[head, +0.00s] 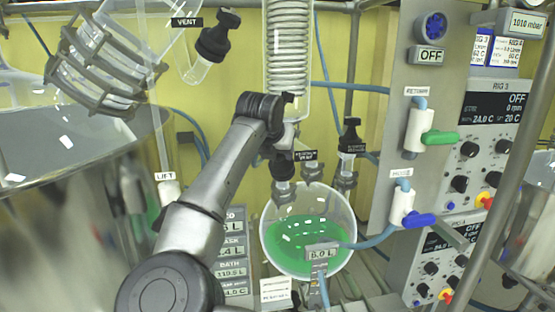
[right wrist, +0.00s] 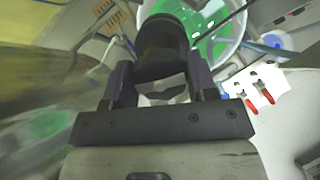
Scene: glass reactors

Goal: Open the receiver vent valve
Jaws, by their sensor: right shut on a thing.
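The round receiver flask (head: 310,225) with green liquid stands in the lower middle of the head view. The receiver vent valve's black knob (head: 283,166) sits on a glass neck above it, beside a small black label (head: 305,156) that seems to read receiver vent. My right gripper (head: 284,145) reaches this knob from above, and its fingers are partly hidden by the wrist. In the right wrist view the black knob (right wrist: 162,42) lies between the two fingers of my right gripper (right wrist: 162,80), which is shut on it. My left gripper is out of view.
A second black-capped valve (head: 350,138) stands close to the right. A glass coil condenser (head: 288,45) hangs above. Another vent valve (head: 214,38) is at upper left. A panel with a green handle (head: 440,138) and a blue handle (head: 418,220) stands right.

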